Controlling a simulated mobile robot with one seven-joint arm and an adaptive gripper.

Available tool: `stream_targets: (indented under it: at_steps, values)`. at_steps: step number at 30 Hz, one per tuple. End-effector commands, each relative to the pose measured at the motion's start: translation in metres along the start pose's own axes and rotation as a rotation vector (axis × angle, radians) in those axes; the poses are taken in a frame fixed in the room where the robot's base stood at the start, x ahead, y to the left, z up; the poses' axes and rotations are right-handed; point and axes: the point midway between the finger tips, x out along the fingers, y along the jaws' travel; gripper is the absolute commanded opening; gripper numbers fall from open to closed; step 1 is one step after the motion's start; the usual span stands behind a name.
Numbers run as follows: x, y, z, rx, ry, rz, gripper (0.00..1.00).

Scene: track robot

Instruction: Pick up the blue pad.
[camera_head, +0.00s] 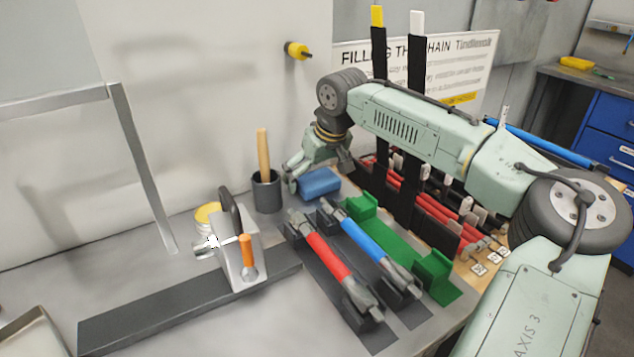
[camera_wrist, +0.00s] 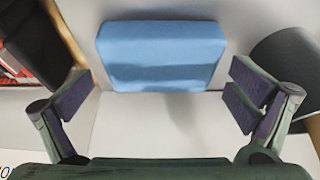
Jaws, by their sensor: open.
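The blue pad (camera_head: 318,184) is a small rounded block lying on the grey bench near the back wall. In the wrist view the pad (camera_wrist: 162,54) sits ahead of the fingertips, centred between the two fingers and apart from both. My gripper (camera_head: 318,172) is over the pad's near area in the head view, its fingers partly covering it. In the wrist view my gripper (camera_wrist: 160,98) is open and empty, with wide clear space between its fingers.
A dark grey cup (camera_head: 267,192) with a wooden handle stands just left of the pad. Red (camera_head: 328,256) and blue (camera_head: 366,245) cylinders lie in holders in front. A green holder (camera_head: 400,250) and a wooden rack with red rods are to the right.

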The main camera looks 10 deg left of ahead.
Motion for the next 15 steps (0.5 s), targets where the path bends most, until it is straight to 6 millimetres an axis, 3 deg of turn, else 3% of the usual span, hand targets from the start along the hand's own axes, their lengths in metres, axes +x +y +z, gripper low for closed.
stream_targets:
  at_steps: [15]
  values:
    - [-0.0003,0.0001,-0.0001,0.000,0.000,0.000,0.67]
